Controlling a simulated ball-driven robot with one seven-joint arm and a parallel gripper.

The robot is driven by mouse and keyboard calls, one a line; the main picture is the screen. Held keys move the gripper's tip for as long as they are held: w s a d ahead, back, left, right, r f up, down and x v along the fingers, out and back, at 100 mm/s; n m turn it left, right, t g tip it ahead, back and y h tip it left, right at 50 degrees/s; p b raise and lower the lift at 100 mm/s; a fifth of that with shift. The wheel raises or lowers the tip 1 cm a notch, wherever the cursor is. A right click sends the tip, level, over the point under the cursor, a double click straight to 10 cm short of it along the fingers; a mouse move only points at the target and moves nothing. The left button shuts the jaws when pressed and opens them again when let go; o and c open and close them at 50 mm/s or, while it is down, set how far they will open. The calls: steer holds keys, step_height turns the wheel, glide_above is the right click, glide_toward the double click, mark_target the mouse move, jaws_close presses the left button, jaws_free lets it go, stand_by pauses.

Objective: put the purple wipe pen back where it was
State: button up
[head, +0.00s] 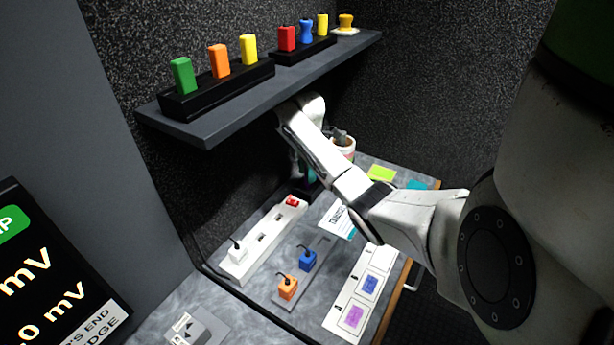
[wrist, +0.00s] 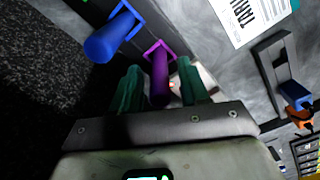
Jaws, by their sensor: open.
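The purple wipe pen (wrist: 160,82) shows in the wrist view between the two teal fingers of my gripper (wrist: 159,68). The fingers are open, with a gap visible on either side of the pen. A purple square frame (wrist: 170,48) surrounds the pen's far end; I cannot tell whether the pen is seated in it. In the head view my arm hides most of the gripper and the pen; only a bit of teal finger (head: 309,172) shows below the shelf.
A blue pen (wrist: 108,42) with a blue square frame stands left of the purple one. The shelf (head: 205,130) with coloured blocks overhangs my gripper. A white power strip (head: 262,243), a grey tray (head: 322,243) with plugs, a cup (head: 347,146) and a printed sheet (head: 338,222) are nearby.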

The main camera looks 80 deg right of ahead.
steer(key=shift+r, duration=2.6)
